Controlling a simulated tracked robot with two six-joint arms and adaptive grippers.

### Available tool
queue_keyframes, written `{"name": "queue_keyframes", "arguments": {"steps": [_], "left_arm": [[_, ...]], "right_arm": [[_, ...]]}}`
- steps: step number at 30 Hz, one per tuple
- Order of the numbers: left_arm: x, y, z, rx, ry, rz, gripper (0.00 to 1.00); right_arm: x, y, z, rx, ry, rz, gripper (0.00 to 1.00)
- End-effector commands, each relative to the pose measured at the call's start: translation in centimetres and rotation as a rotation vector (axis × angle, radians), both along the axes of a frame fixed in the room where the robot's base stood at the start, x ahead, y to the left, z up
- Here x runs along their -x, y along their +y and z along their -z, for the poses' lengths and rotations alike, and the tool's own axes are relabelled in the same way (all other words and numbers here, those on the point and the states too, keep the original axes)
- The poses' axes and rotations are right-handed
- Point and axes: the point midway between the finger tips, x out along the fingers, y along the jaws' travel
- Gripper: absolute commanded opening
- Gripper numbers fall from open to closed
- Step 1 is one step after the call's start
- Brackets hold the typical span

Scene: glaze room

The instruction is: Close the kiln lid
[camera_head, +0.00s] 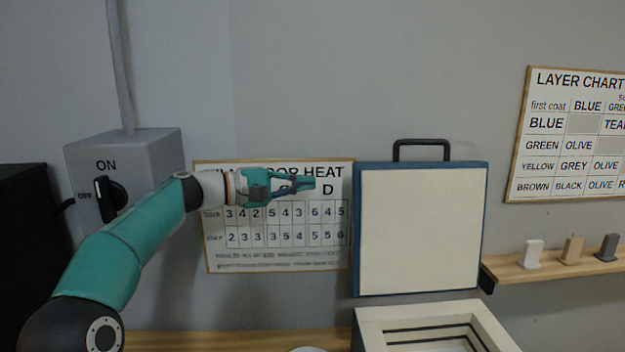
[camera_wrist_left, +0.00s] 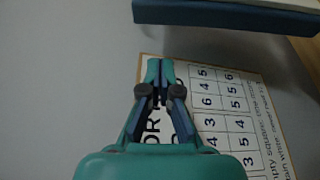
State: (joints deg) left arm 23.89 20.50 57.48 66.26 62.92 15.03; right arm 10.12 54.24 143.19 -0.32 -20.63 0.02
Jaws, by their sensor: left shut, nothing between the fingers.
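The kiln lid (camera_head: 420,230) stands upright and open in the head view, a cream panel with a blue edge. A black handle (camera_head: 422,142) is on its top edge. The kiln body (camera_head: 385,318) is below it, with its open chamber showing dark grooves. My left gripper (camera_head: 312,184) is shut and empty, to the left of the lid and apart from it, in front of the wall chart. In the left wrist view, my left gripper (camera_wrist_left: 160,64) points towards the chart, and part of the lid (camera_wrist_left: 230,14) shows at the top. My right gripper is not in view.
A heat chart (camera_head: 280,262) hangs on the wall behind my left gripper. A grey switch box (camera_head: 140,165) marked ON and OFF is at the left. At the right, a wooden shelf (camera_head: 550,274) holds small tiles below a layer chart (camera_head: 575,135).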

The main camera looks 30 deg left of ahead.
Motion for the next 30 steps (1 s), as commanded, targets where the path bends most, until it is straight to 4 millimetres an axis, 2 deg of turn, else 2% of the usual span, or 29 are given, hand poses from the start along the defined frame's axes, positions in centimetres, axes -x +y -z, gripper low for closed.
{"name": "queue_keyframes", "arguments": {"steps": [6,13,18,26,27,30], "left_arm": [[-3.5,-3.0,-0.1,0.000,0.001,0.013,0.00],[-6.3,-5.2,0.2,0.000,0.000,0.016,0.00],[-7.0,-5.8,0.4,-0.001,0.000,0.016,0.00],[-7.1,-5.8,0.5,-0.001,0.000,0.015,0.00],[-7.0,-4.8,0.6,-0.002,0.000,0.008,0.00],[-7.0,-5.6,0.5,-0.002,-0.002,0.015,0.00]], "right_arm": [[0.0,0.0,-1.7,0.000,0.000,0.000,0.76],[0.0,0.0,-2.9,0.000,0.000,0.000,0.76],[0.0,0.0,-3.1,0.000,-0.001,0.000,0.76],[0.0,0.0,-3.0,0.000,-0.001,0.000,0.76],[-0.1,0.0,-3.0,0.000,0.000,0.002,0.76],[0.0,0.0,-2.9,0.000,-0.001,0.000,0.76]]}}
